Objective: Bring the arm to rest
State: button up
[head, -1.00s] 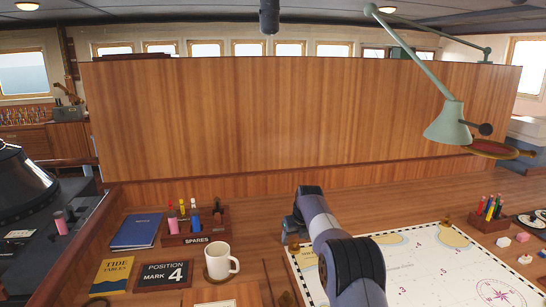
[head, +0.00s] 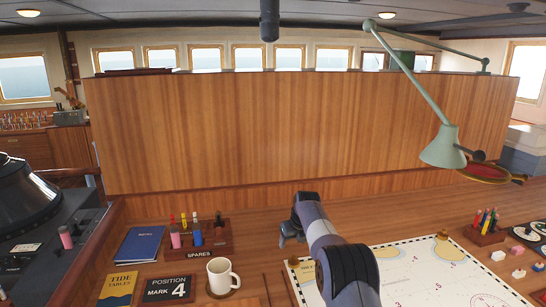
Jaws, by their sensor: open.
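My arm reaches up from the bottom of the head view over the wooden chart desk (head: 400,209). My gripper (head: 287,238) is at its far end, beside the top left corner of the nautical chart (head: 412,262). It points down and looks small and partly hidden by the arm's dark end link. It is open and I see nothing in it. I cannot tell whether its fingertips touch the desk.
A white mug (head: 223,276), a "SPARES" rack (head: 204,243), a blue book (head: 139,244), tide tables (head: 118,288) and a position sign (head: 168,288) stand left. A pencil holder (head: 484,230) and green lamp (head: 443,150) are right. A wooden panel (head: 300,130) closes the back.

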jog(key=shift+s+a+n+y+b, duration=0.3)
jog(key=shift+s+a+n, duration=0.25)
jog(key=shift+n, duration=0.25)
jog(key=shift+d, duration=0.1)
